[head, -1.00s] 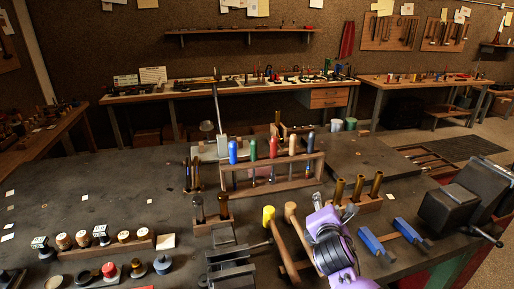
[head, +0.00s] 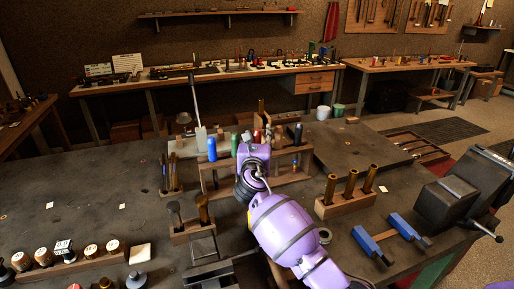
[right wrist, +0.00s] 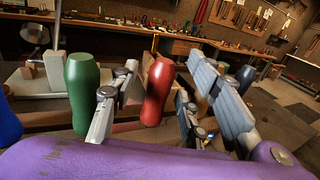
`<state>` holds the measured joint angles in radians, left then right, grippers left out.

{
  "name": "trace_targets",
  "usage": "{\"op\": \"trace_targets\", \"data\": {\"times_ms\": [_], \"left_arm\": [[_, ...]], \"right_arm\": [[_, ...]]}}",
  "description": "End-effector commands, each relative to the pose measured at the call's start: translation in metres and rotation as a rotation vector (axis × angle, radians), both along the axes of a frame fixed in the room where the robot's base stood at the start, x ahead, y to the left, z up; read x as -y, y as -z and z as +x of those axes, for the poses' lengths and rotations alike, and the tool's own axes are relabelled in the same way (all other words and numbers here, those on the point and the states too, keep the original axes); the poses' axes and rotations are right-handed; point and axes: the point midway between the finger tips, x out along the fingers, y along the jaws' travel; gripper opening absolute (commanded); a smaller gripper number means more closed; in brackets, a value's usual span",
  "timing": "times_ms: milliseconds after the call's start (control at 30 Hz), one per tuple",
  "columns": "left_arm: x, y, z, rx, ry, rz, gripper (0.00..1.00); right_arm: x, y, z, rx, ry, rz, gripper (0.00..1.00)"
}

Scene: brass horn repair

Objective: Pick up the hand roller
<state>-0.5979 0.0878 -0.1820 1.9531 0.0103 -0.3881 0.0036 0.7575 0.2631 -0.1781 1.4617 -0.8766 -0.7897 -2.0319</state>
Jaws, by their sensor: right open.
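My right gripper (head: 256,150) is at the wooden tool rack (head: 215,184) in the middle of the bench. In the right wrist view my right gripper (right wrist: 163,85) is open, its fingers apart. A red handle (right wrist: 158,92) stands upright between the fingers, and a green handle (right wrist: 82,90) stands just outside the left finger. In the head view a blue handle (head: 212,149) and the green handle (head: 234,145) show left of the gripper, and a dark handle (head: 297,133) right of it. I cannot tell which tool is the hand roller. My left gripper is out of view.
A wooden block with brass tubes (head: 352,185) stands right of my arm. Blue-ended clamps (head: 368,245) and a dark vise (head: 445,200) are farther right. A low holder with dark and brass tools (head: 190,222) is left.

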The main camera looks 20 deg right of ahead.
Motion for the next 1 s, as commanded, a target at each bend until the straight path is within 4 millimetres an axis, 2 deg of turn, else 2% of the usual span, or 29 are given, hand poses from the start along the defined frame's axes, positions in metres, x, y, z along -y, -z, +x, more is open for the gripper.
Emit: {"op": "trace_targets", "data": {"times_ms": [100, 333, 667, 1000], "left_arm": [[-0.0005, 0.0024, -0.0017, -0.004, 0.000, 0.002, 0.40], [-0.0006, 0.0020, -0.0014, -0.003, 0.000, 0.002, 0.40], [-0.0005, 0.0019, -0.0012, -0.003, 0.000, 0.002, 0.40], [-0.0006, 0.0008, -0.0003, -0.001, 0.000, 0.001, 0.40]], "right_arm": [[0.0031, 0.0033, 0.0080, -0.003, 0.000, 0.000, 0.42], [0.0036, 0.0019, 0.0088, -0.002, -0.001, 0.002, 0.42], [0.0035, 0.0021, 0.0085, -0.002, 0.000, 0.002, 0.00], [0.0034, -0.0014, 0.0087, 0.001, -0.001, 0.002, 0.00]]}}
